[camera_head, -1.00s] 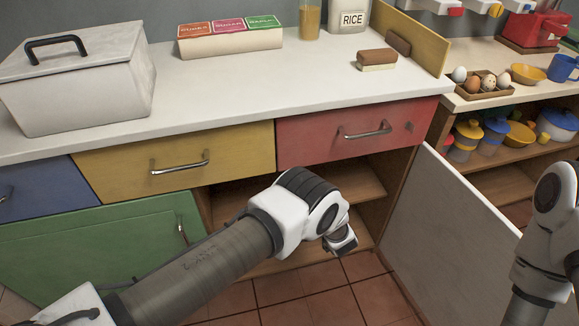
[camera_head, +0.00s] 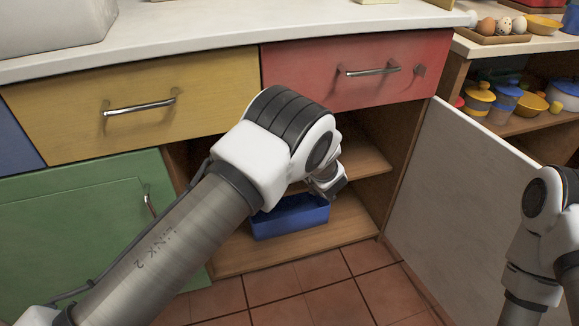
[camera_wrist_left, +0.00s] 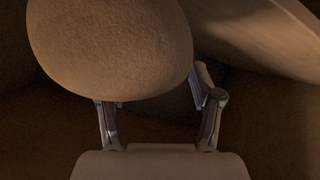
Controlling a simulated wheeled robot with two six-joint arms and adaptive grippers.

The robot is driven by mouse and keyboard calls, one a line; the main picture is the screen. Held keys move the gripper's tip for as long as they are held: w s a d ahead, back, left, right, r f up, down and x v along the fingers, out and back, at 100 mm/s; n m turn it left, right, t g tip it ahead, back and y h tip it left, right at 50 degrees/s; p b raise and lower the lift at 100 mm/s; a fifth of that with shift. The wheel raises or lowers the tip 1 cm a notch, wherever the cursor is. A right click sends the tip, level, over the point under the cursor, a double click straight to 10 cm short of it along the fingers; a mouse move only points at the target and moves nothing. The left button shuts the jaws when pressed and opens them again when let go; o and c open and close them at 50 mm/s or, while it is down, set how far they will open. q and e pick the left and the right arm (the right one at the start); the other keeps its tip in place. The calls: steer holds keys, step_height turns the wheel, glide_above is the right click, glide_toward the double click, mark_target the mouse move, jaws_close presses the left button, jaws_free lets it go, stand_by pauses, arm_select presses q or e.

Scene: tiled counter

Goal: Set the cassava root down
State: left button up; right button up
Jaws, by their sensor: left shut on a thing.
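The cassava root (camera_wrist_left: 110,45) appears as a large, rounded, rough brown form in the left wrist view. It fills the upper left and hides much beyond it. My left gripper (camera_wrist_left: 158,92) is shut on the root, with its fingers at the lower side of the root. In the head view my left arm reaches into the open cabinet under the red drawer, and its wrist hides the fingers and the root. Only links of my right arm show at the right edge; its gripper is out of view.
A blue bin (camera_head: 290,218) stands on the cabinet's lower shelf (camera_head: 345,222), just below my left wrist. A middle shelf (camera_head: 362,165) lies above it. The open white door (camera_head: 460,190) bounds the right side. The yellow drawer (camera_head: 140,105) and red drawer (camera_head: 345,70) are shut.

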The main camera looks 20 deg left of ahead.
arm_select(q)
steer(key=w+a, duration=0.1)
steer(key=w, duration=0.1)
steer(key=w+a+b, duration=0.1)
steer(key=w+a, duration=0.1)
steer(key=w+a+f+b, duration=0.1)
steer(key=w+a, duration=0.1)
steer(key=shift+w+a, duration=0.25)
step_height(320, 180, down, 4)
steer(key=b, duration=0.3)
steer(key=shift+w+a+r, duration=0.15)
steer(key=shift+r, duration=0.25)
jaws_close()
steer(key=o, duration=1.6)
jaws_free()
steer(key=shift+f, duration=0.1)
